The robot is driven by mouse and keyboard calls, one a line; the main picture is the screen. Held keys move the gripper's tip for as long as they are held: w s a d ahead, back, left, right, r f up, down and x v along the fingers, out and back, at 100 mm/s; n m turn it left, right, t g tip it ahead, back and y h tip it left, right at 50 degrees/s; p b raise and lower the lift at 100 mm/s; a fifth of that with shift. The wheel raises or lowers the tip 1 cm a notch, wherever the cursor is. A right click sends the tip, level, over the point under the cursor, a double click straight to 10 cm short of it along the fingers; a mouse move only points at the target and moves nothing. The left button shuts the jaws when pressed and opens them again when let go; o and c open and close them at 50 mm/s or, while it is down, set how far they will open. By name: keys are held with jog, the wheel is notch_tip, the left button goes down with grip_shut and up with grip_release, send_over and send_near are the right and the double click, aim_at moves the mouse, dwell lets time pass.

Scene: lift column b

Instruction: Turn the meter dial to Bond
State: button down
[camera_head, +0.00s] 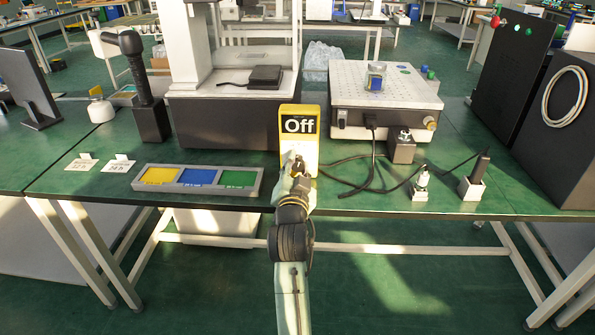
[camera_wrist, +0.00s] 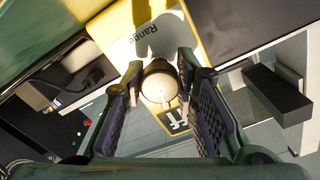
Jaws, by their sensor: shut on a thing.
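In the wrist view the meter's yellow and white face (camera_wrist: 118,40) carries the word "Range", and part of the display (camera_wrist: 180,116) shows. The round pale dial (camera_wrist: 160,84), with a light line on it, sits between the two fingers of my gripper (camera_wrist: 160,72), which are shut on it.
A grey tray (camera_head: 267,180) with yellow, blue and green panels lies left of my arm. A white perforated box (camera_head: 400,95) with a black cable (camera_head: 345,178) stands right of the meter. Small sockets (camera_head: 420,188) stand at the right front.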

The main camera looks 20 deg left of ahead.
jog(key=shift+m+b, duration=0.5)
jog(key=shift+m, duration=0.9)
jog(key=c, duration=1.3)
grip_release()
jog(key=v, duration=0.7)
jog(key=shift+s, duration=0.3)
